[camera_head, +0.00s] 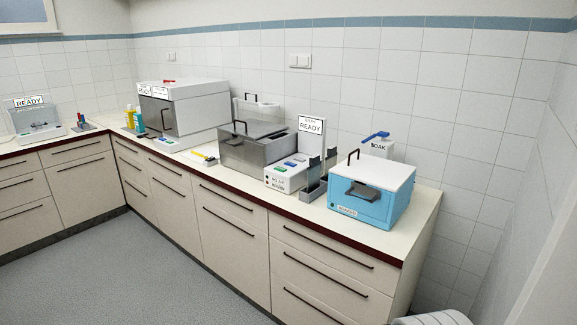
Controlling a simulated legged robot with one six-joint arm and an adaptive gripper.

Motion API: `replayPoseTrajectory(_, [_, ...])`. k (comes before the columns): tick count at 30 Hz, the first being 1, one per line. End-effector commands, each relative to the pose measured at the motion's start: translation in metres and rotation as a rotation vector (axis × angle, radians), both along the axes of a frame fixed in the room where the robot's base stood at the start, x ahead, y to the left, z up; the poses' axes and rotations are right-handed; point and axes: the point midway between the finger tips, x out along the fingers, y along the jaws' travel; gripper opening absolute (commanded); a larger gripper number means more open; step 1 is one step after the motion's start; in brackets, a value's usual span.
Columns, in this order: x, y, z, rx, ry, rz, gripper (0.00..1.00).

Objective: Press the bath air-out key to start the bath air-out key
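A grey steel bath (240,157) with a dark lid and handle stands in the middle of the right-hand counter. A white control box (279,184) stands against its right side. Small blue and green keys (290,164) are on its top; their lettering is too small to read, so I cannot tell which is the air-out key. A white sign (311,125) behind the box reads READY, with a smaller, unclear line above. My gripper is not in view.
A blue box with a white lid (371,204) stands right of dark upright holders (311,188), near the counter's right end. A large white-lidded box (185,105) stands left of the bath. The grey floor (130,265) in front is clear.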

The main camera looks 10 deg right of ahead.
Motion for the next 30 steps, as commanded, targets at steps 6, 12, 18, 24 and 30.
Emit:
replayPoseTrajectory(6, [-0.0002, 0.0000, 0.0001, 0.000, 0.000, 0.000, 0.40])
replayPoseTrajectory(12, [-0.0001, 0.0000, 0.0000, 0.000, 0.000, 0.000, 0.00])
replayPoseTrajectory(18, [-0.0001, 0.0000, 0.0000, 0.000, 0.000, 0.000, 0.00])
replayPoseTrajectory(24, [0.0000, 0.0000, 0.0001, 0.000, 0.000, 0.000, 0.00])
replayPoseTrajectory(30, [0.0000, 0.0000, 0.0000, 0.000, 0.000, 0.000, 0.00])
